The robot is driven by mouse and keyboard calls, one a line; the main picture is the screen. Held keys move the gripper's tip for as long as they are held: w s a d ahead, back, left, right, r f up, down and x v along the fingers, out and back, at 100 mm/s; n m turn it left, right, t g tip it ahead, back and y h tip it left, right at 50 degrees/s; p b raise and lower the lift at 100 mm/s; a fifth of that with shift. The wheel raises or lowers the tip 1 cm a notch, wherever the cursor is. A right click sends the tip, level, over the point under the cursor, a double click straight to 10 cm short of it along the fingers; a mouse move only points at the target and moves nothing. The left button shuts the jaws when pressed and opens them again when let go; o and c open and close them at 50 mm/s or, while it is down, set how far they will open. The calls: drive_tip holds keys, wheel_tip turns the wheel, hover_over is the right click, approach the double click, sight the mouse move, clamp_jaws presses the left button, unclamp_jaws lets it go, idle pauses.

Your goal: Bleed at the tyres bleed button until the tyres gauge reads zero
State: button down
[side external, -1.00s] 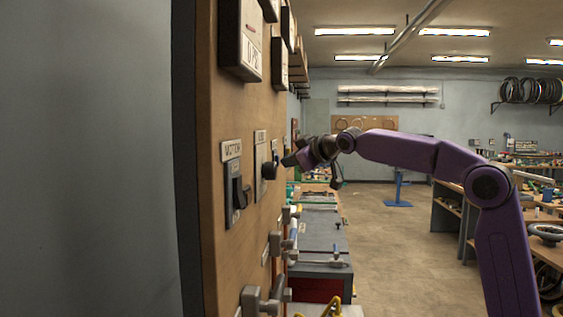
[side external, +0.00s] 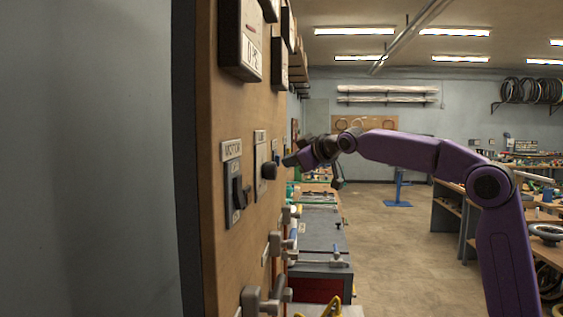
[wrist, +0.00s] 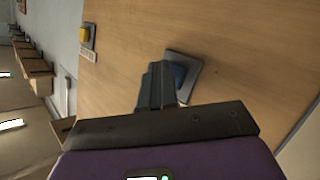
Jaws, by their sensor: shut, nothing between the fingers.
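My gripper (wrist: 158,85) is shut and empty, with its fingertips close to the wooden panel. In the wrist view, a blue button (wrist: 181,74) on a grey plate (wrist: 190,62) lies just right of the fingertips, partly hidden by them. Its label is not visible, and I cannot tell whether the fingers touch it. In the side view, my gripper (side external: 289,160) reaches the panel from the right, beyond a black knob (side external: 269,171). Box-shaped displays, the nearest one (side external: 241,40), hang high on the panel. I cannot tell which is the tyres gauge.
The wooden panel (side external: 245,118) also carries a black lever switch (side external: 237,192) nearest the camera and grey clamp-like handles (side external: 262,300) lower down. In the wrist view, a yellow button (wrist: 86,34) sits at upper left.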

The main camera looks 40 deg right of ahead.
drive_tip(key=shift+s+d, duration=0.5)
drive_tip(key=shift+s, duration=0.05)
drive_tip(key=shift+d, duration=0.1)
drive_tip(key=s+d, duration=0.3)
drive_tip(key=shift+s+d, duration=0.2)
drive_tip(key=shift+s, duration=0.1)
drive_tip(key=shift+f, duration=0.1)
idle(0.6)
